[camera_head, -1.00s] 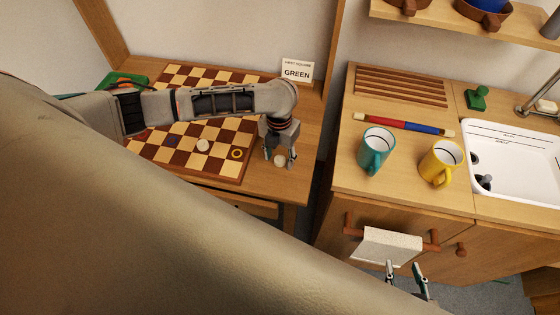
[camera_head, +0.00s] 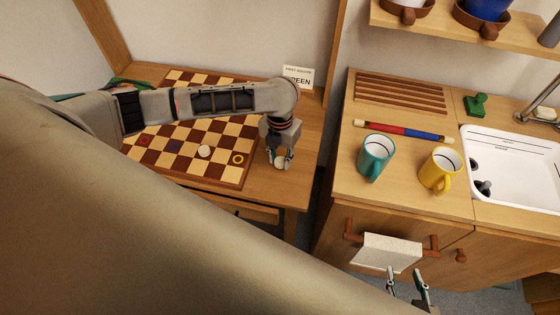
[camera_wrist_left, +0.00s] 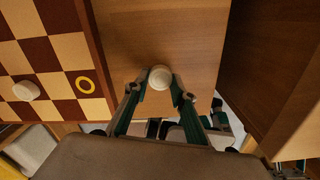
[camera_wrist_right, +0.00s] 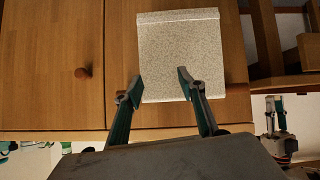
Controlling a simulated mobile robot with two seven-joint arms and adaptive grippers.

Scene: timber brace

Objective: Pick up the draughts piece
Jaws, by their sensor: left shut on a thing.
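A round cream draughts piece (camera_wrist_left: 160,77) is at the right part of the wooden table, beside the chequered board (camera_wrist_left: 88,45). My left gripper (camera_head: 280,164) points down there, shut on the piece, which shows between its fingertips in the left wrist view (camera_wrist_left: 159,86). I cannot tell whether the piece touches the table. Another pale piece (camera_head: 204,152) lies on the board, left of a yellow ring (camera_head: 237,159). My right gripper (camera_head: 406,272) is open and empty, near a pale speckled cloth (camera_wrist_right: 180,50) hanging on the cabinet front.
A counter to the right holds a teal mug (camera_head: 376,157), a yellow mug (camera_head: 441,170), a red-and-blue rod (camera_head: 404,132) and a white sink (camera_head: 515,165). A small sign (camera_head: 298,76) stands at the table's back, partly behind my left arm. A gap separates table and counter.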

